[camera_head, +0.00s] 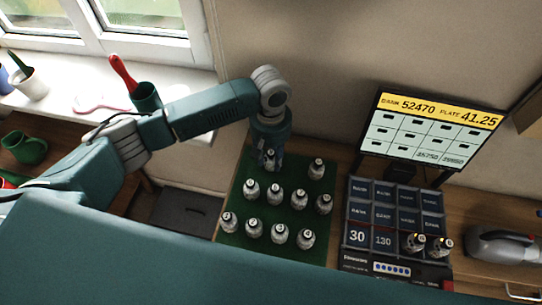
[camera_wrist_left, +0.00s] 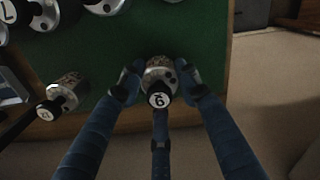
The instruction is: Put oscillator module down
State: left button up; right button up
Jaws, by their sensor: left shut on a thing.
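My left gripper (camera_head: 269,153) is at the far edge of the green mat (camera_head: 291,175), pointing down. In the left wrist view its fingers (camera_wrist_left: 160,88) are closed around a grey cylindrical module with a black top and a white numbered cap (camera_wrist_left: 159,99), which looks like a 9 or 6. I cannot tell whether this module touches the mat. Several similar modules stand upright on the mat, such as one on the right (camera_head: 317,168) and one in front (camera_head: 252,189). My right gripper is not in view.
A dark rack of labelled compartments (camera_head: 357,190) stands right of the mat, with two modules (camera_head: 415,243) in its front right part. Behind it is a screen (camera_head: 430,128) with yellow header. A grey device (camera_head: 503,245) lies far right. The wall is close behind the mat.

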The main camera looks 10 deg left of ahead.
aim_at(271, 152)
pick_arm(q)
jog(key=o, duration=1)
jog(key=shift+f, duration=0.1)
jog(key=shift+o, duration=1.1)
jog(key=shift+r, duration=0.2)
notch_tip(271, 152, up, 12)
jog(key=shift+f+b, duration=0.1)
jog(key=shift+b, duration=0.25)
